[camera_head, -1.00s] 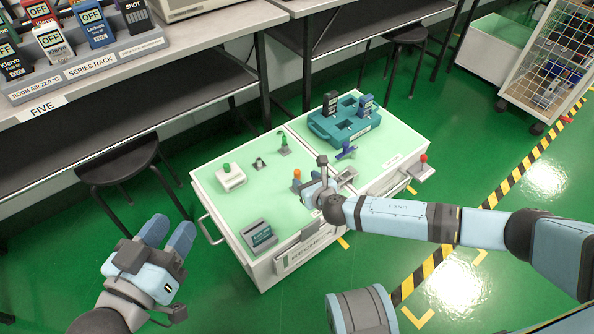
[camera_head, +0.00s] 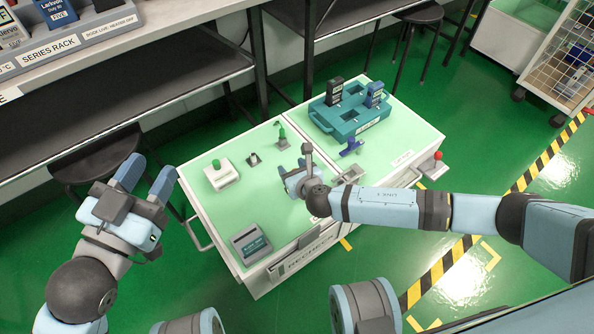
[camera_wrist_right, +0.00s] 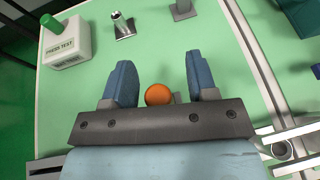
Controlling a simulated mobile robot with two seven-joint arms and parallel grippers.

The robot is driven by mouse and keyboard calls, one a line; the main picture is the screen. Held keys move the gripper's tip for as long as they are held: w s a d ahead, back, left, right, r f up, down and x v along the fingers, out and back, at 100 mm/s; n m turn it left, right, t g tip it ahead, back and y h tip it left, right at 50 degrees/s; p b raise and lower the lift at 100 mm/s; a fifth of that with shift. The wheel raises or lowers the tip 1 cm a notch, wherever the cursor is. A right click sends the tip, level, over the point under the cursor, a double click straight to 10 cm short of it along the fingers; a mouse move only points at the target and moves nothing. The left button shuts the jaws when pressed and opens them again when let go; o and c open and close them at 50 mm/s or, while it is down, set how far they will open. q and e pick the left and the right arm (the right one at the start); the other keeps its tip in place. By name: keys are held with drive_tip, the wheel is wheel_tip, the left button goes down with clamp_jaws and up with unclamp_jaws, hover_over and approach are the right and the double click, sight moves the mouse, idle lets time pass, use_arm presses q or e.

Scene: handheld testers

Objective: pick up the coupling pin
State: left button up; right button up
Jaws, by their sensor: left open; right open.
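An orange round-topped piece (camera_wrist_right: 158,95), which I take to be the coupling pin, shows between the fingers of my right gripper (camera_wrist_right: 158,74) in the right wrist view. The fingers stand open on either side, with visible gaps; its lower part is hidden. In the head view my right gripper (camera_head: 291,174) is low over the near middle of the bench top and hides the orange piece. My left gripper (camera_head: 146,174) is open and empty, left of the bench and away from its top.
The pale green bench top (camera_head: 223,215) holds a white press-test box (camera_head: 222,176), a green-topped fitting (camera_head: 282,138), a grey tester in a stand (camera_head: 251,244) and a teal tray (camera_head: 340,124) with two testers. A rack table (camera_head: 130,70) stands behind.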

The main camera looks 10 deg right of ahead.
clamp_jaws()
drive_tip(key=shift+r, duration=0.1)
drive_tip(key=shift+r, duration=0.1)
